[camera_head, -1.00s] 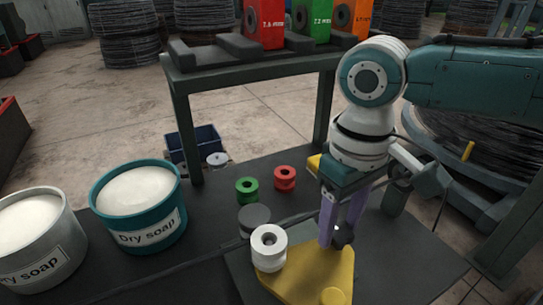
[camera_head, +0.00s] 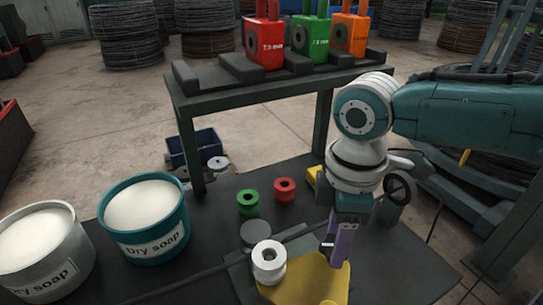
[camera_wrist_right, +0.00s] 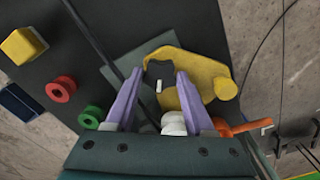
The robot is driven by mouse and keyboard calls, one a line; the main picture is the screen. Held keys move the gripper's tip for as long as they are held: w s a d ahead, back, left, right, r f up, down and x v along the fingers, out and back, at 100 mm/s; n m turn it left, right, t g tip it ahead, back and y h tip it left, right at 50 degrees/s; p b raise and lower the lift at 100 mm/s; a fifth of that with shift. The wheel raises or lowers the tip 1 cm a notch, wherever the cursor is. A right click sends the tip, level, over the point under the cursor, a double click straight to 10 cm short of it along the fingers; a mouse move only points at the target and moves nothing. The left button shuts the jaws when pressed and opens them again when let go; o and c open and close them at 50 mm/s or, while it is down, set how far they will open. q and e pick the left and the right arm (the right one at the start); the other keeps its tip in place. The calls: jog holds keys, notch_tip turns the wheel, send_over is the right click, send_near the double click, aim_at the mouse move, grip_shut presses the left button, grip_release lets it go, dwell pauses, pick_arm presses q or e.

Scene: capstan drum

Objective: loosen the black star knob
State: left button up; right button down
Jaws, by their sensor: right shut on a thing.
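My right gripper (camera_head: 338,246) with purple fingers points down at the yellow plate (camera_head: 312,276). It is shut on the black star knob (camera_wrist_right: 158,69). In the right wrist view the knob lies between the two fingertips, with a small pale mark beside it, over the yellow plate (camera_wrist_right: 203,70). In the head view the fingers largely hide the knob. A white spool (camera_head: 268,262) stands on the plate to the left of my fingers. My left gripper is not in view.
A green spool (camera_head: 248,202), a red spool (camera_head: 285,189) and a dark grey disc (camera_head: 255,233) are on the dark bench. Two soap tubs, teal (camera_head: 146,218) and grey (camera_head: 42,255), stand at left. A raised shelf (camera_head: 270,82) with coloured blocks is behind.

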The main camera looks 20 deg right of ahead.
jog(key=n, duration=0.5)
jog(key=shift+n, duration=0.3)
jog(key=n, duration=0.6)
jog(key=n+b, duration=0.1)
jog(key=n, duration=0.5)
jog(key=shift+n, duration=0.3)
jog(key=n+b, duration=0.1)
jog(key=n, duration=0.4)
jog(key=shift+n+b, duration=0.35)
jog(key=shift+n, duration=0.35)
jog(key=shift+c, duration=1.3)
grip_release()
jog(key=shift+r, duration=0.1)
notch_tip(320, 180, up, 10)
